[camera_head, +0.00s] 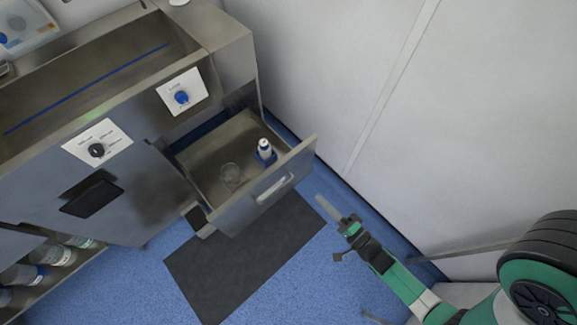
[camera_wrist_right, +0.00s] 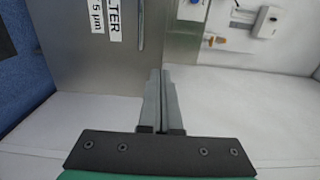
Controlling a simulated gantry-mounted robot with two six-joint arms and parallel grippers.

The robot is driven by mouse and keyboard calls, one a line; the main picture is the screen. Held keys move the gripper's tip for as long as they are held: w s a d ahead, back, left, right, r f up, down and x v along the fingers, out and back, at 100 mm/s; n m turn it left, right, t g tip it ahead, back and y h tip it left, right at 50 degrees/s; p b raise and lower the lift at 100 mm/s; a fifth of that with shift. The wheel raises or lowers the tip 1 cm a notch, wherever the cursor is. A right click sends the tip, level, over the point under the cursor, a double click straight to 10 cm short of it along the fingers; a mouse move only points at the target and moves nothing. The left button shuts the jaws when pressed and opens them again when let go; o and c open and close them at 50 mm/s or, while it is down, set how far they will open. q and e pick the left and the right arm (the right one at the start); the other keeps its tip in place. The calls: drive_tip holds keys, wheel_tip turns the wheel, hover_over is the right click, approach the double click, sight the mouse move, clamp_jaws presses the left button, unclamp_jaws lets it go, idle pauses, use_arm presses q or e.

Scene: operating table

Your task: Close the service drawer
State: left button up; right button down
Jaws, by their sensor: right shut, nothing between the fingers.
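The service drawer (camera_head: 262,196) is a grey metal drawer pulled out of the steel cabinet in the head view. Its front panel has a light bar handle (camera_head: 273,187). Inside it stand a white-capped bottle with a blue base (camera_head: 265,150) and a clear round glass item (camera_head: 231,174). My right gripper (camera_head: 325,205) is to the right of the drawer front, apart from it, with its fingers pointing up and left. In the right wrist view the right gripper (camera_wrist_right: 162,100) is shut and empty, its two fingers together. My left gripper is not in view.
The steel cabinet (camera_head: 228,50) carries a blue knob (camera_head: 182,97) and a black knob (camera_head: 96,150). Bottles (camera_head: 55,254) stand on a low shelf at left. A dark mat (camera_head: 245,262) lies on the blue floor. A white wall (camera_head: 340,70) bounds the right side.

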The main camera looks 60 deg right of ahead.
sight(285, 164)
drive_tip(key=b+x, duration=0.5)
drive_tip(key=x, duration=0.9)
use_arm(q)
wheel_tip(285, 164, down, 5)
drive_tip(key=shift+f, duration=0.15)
use_arm(e)
drive_tip(key=shift+w, duration=0.15)
